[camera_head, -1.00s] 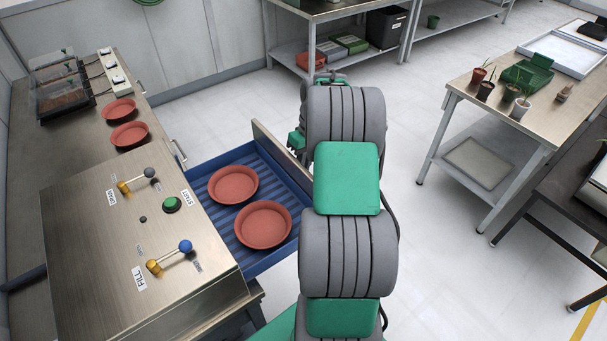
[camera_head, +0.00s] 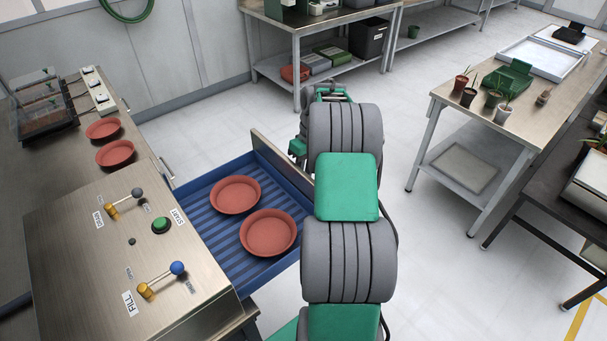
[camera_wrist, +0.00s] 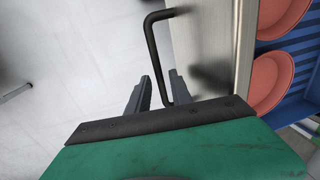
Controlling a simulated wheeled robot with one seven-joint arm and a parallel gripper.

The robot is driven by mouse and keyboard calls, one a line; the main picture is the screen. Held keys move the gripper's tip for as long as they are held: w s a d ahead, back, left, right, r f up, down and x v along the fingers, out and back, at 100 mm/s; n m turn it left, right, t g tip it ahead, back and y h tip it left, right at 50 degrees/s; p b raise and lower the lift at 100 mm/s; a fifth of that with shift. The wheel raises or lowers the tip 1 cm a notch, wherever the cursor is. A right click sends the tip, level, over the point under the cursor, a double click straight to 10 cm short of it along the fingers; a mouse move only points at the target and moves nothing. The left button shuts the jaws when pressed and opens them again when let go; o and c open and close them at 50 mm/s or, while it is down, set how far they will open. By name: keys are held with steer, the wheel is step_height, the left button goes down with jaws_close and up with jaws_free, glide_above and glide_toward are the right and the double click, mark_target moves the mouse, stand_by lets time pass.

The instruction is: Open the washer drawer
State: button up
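The washer drawer (camera_head: 222,268) is a blue ribbed tray with a metal front, pulled well out of the steel washer (camera_head: 85,265). In the head view my arm hides part of the drawer front and the gripper's fingers. In the wrist view the metal drawer front (camera_wrist: 215,50) carries a dark bar handle (camera_wrist: 152,45). My gripper (camera_wrist: 158,90) has its fingers apart, with the handle bar between them, nearer the right finger. Whether a finger touches the bar is unclear.
A table (camera_head: 453,100) with small plants stands at the right, and a shelf table (camera_head: 290,30) at the back. The pale floor between them is clear.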

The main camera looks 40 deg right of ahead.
steer(key=shift+o, duration=0.3)
step_height(320, 180, up, 8)
steer(key=d, duration=0.1)
steer(key=shift+d+f, duration=0.15)
steer(key=shift+d, duration=0.1)
